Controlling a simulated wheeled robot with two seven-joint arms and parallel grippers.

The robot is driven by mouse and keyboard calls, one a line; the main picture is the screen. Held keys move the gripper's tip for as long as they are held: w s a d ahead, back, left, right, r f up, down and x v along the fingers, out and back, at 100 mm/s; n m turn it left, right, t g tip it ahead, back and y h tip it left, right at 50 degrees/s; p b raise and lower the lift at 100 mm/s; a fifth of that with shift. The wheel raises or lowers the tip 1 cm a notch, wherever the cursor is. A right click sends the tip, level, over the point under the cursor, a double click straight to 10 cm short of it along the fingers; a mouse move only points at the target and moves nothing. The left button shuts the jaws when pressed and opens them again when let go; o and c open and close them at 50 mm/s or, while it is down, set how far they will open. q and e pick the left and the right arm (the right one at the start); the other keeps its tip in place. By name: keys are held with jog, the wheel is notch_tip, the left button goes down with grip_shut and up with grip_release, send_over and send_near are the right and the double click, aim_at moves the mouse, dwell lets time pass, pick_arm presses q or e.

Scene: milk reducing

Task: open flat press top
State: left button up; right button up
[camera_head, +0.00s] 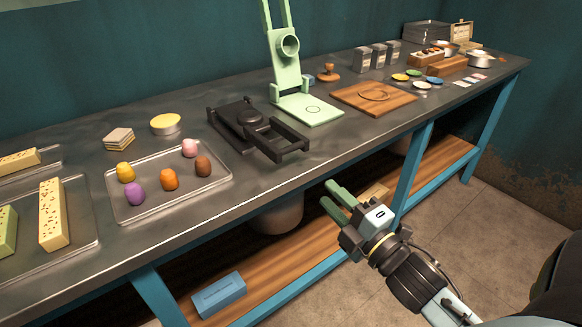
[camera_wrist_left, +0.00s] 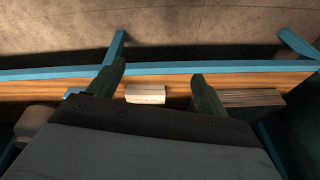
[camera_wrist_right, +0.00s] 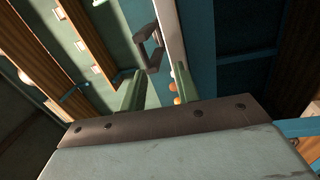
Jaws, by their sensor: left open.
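The black flat press (camera_head: 240,118) lies on the metal bench, left of the green stand press. A round dark disc sits on its top, and a flat black handle frame (camera_head: 277,138) reaches toward the bench's front edge. It looks folded down. My right gripper (camera_head: 334,196) is open and empty, in front of and below the bench edge, well apart from the press. Its two green fingers also show spread in the right wrist view (camera_wrist_right: 158,72). My left gripper (camera_wrist_left: 156,70) is open and empty over the lower shelf; the head view does not show it.
A tray (camera_head: 120,213) with several coloured balls lies left of the press. The green stand press (camera_head: 284,62) and a wooden board (camera_head: 373,98) stand to its right. The blue bench leg (camera_head: 411,165) and lower shelf (camera_head: 440,160) are near my right gripper.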

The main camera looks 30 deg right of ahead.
aim_at(291, 148)
jog(key=shift+n+t, duration=0.4)
jog(key=shift+n, duration=0.2)
jog(key=w+r, duration=0.1)
jog(key=w, duration=0.2)
jog(key=w+a+r+b, duration=0.1)
jog(key=w+r, duration=0.1)
jog(key=w, duration=0.2)
jog(key=w+r, duration=0.2)
jog(key=w, duration=0.1)
jog(key=shift+w+a+b, duration=0.15)
jog(key=shift+a+b, duration=0.15)
pick_arm(q)
jog(key=shift+d+r, duration=0.2)
jog(key=shift+r, duration=0.6)
jog(key=shift+d+r, duration=0.2)
jog(key=shift+r, duration=0.65)
jog(key=shift+d+r, duration=0.2)
jog(key=shift+r, duration=0.6)
pick_arm(e)
jog(key=shift+w+a+r+y, duration=0.15)
jog(key=shift+w+y, duration=0.25)
jog(key=shift+w, duration=0.6)
pick_arm(q)
jog(key=shift+s, duration=0.1)
pick_arm(e)
grip_shut()
